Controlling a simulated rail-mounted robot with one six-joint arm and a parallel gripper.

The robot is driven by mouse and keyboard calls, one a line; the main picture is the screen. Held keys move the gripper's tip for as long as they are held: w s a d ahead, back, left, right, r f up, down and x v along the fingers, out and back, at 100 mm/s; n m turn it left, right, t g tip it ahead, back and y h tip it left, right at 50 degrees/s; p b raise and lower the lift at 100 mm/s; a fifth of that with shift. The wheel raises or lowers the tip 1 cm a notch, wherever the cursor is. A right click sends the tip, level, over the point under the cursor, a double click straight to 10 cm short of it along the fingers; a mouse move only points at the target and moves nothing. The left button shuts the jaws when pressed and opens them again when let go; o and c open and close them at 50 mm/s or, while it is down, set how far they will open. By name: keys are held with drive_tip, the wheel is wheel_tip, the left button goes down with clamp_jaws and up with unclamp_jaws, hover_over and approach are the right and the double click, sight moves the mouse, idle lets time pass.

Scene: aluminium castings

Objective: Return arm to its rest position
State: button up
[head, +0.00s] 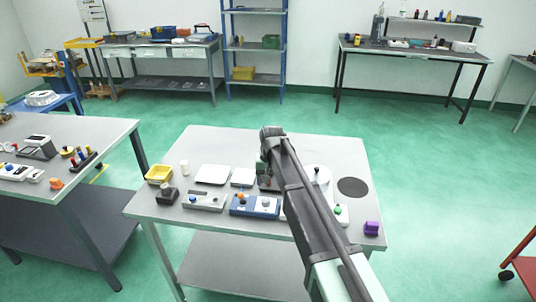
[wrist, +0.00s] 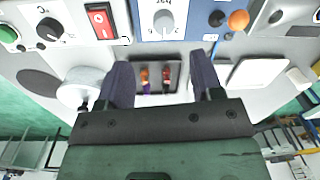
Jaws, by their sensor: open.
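My arm reaches from the lower right over the middle table (head: 215,140) in the head view, and its end hangs above the table's centre. My gripper (wrist: 162,70) is open in the wrist view, its two dark fingers apart with nothing held between them. Beyond the fingers a small dark tray (wrist: 160,88) lies on the table, with two small orange-and-purple pieces (wrist: 144,80) in it. In the head view the arm hides much of the gripper and part of the table.
Another table (head: 110,130) stands left. Green floor lies open behind.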

drive_tip(key=s+d, duration=0.8)
drive_tip(key=s, duration=0.6)
drive_tip(key=s+d, duration=0.9)
drive_tip(key=s, duration=0.4)
drive_tip(key=shift+s+h, duration=0.3)
drive_tip(key=shift+s, duration=0.1)
